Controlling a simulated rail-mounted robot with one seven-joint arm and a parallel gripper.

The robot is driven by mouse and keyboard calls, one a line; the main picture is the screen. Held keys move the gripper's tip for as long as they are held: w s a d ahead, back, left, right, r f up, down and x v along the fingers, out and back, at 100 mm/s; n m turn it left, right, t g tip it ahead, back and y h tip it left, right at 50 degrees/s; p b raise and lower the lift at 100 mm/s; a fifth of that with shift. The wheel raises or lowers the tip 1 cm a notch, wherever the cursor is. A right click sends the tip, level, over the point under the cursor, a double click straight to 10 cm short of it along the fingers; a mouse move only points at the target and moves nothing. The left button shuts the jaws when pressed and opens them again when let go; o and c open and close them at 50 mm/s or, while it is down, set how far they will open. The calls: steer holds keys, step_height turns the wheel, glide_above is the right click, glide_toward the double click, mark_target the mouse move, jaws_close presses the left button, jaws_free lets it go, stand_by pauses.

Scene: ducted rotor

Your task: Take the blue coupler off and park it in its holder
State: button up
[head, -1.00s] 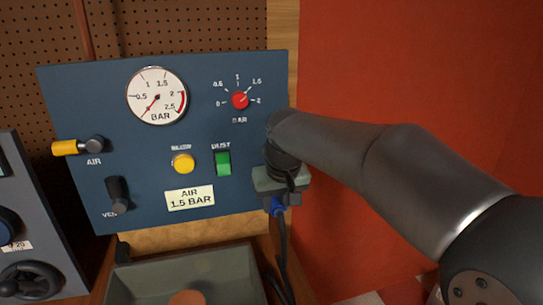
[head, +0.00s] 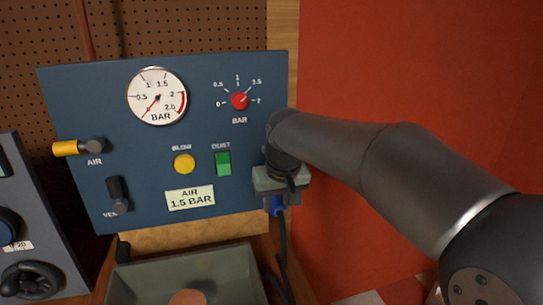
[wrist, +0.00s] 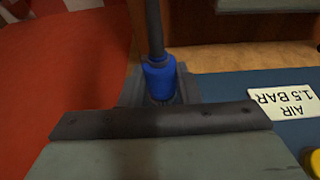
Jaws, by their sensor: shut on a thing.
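The blue coupler (head: 279,204) is at the lower right edge of the blue air panel, with a dark hose hanging from it. My gripper (head: 280,190) is above it in the head view and shut on it. In the wrist view the blue coupler (wrist: 159,78) sits between my fingers (wrist: 160,98), with the dark hose running away from it. My gripper hides the coupler's other end, so I cannot tell whether it is still joined to a fitting. I cannot make out the coupler's holder.
The blue panel (head: 140,195) carries a gauge (head: 157,96), a red pressure knob (head: 240,100), a yellow AIR lever (head: 66,148), a black vent lever (head: 117,193), and yellow and green buttons. A grey tray (head: 235,265) stands below. A red wall (head: 400,70) is at the right.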

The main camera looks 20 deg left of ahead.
steer(key=shift+w+a+p, duration=0.65)
steer(key=shift+w+p, duration=0.2)
steer(key=shift+w, duration=0.15)
steer(key=o, duration=1.2)
steer(key=shift+c, duration=0.2)
steer(key=v, duration=1.7)
steer(key=shift+r+p, duration=0.2)
steer(key=shift+p, duration=0.1)
